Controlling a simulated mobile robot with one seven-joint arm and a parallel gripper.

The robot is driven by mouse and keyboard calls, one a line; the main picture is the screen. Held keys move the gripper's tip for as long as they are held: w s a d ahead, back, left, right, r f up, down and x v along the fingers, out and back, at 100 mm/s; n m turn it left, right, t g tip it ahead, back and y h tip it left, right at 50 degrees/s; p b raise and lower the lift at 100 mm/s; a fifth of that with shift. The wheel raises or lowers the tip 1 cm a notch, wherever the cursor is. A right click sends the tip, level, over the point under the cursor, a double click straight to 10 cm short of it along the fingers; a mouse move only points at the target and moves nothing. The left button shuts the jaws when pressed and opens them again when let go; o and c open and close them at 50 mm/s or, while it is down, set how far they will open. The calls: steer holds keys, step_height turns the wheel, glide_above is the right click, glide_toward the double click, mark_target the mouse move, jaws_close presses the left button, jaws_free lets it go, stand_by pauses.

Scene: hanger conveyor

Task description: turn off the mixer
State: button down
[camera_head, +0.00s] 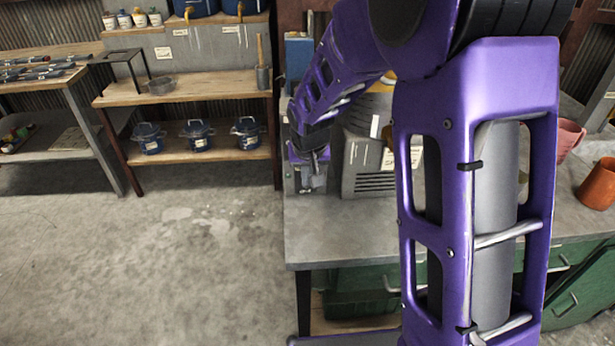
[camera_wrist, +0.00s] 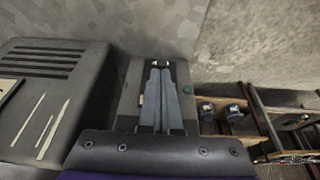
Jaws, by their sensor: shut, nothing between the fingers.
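My gripper (camera_wrist: 165,66) is shut and empty, its two grey fingers side by side. In the wrist view it lies over a flat grey base (camera_wrist: 128,98) that seems to belong to the mixer. A round green button (camera_wrist: 187,90) shows on this base, just right of the fingers. I cannot tell whether the fingertips touch the base. In the head view my gripper (camera_head: 314,168) points down over the left end of the workbench. My arm and gripper hide much of the machine there.
A grey vented machine (camera_head: 370,170) stands right beside my gripper; it also shows in the wrist view (camera_wrist: 45,95). The workbench (camera_head: 345,230) has clear room in front. Orange pots (camera_head: 598,185) stand at the right. A shelf (camera_head: 190,88) with blue pots (camera_head: 197,134) stands at the left.

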steer(key=shift+s+f+b, duration=0.2)
steer(key=shift+b, duration=0.15)
steer(key=shift+s+f+b, duration=0.85)
steer(key=shift+f+b, duration=0.15)
steer(key=shift+b, duration=0.65)
steer(key=shift+r, duration=0.25)
steer(key=shift+r+p, duration=0.65)
steer(key=shift+s, duration=0.1)
